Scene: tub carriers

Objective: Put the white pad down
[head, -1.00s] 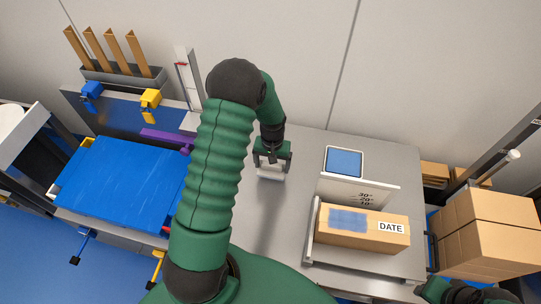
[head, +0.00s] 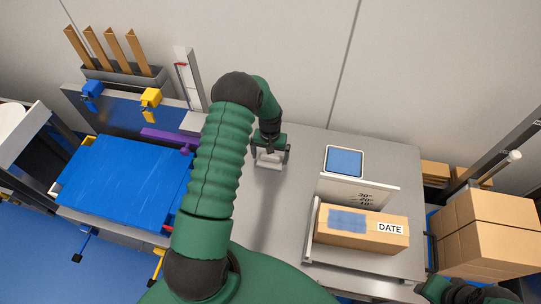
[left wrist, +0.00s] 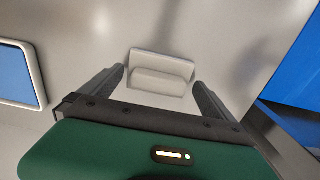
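The white pad (head: 271,166), a small pale block with a raised grip, is on the grey table below my left gripper (head: 271,160). In the left wrist view, the pad (left wrist: 160,76) shows just beyond and between the fingertips of my left gripper (left wrist: 160,80). The fingers are spread wide, with narrow gaps at the ends of the grip, so it looks open around the pad. My right gripper (head: 462,292) is partly in view at the bottom right; its fingers do not show clearly.
A carton marked DATE (head: 341,235) sits in a holder on the right of the table (head: 310,150). A blue-screened tablet (head: 344,162) lies behind it. Table around the pad is clear.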

